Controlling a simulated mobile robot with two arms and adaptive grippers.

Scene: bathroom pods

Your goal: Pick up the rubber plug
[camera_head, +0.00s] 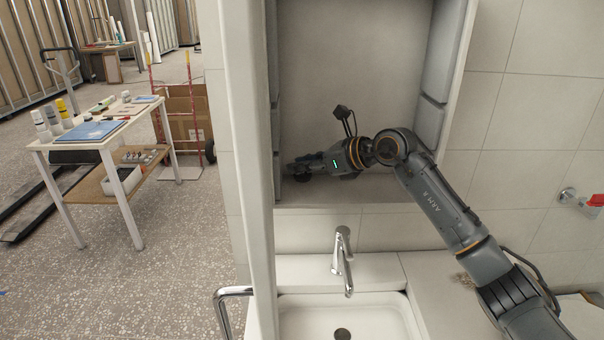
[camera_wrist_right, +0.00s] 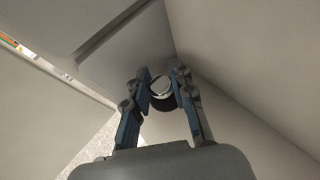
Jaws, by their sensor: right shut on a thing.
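The rubber plug (camera_wrist_right: 161,88) shows in the right wrist view as a small round thing with a pale face and a dark side. It sits between the two fingers of my right gripper (camera_wrist_right: 161,84), which is shut on it. In the head view my right gripper (camera_head: 298,169) is inside the open wall recess above the sink, low and toward its left side. The plug cannot be made out there. My left gripper is not in view.
The wall recess (camera_head: 335,60) has side walls close around my right arm and a bottom ledge (camera_head: 385,193). Below it stand a chrome tap (camera_head: 342,258) and a white sink (camera_head: 375,312). A pale panel edge (camera_head: 245,150) borders the left. A worktable (camera_head: 88,142) stands further left.

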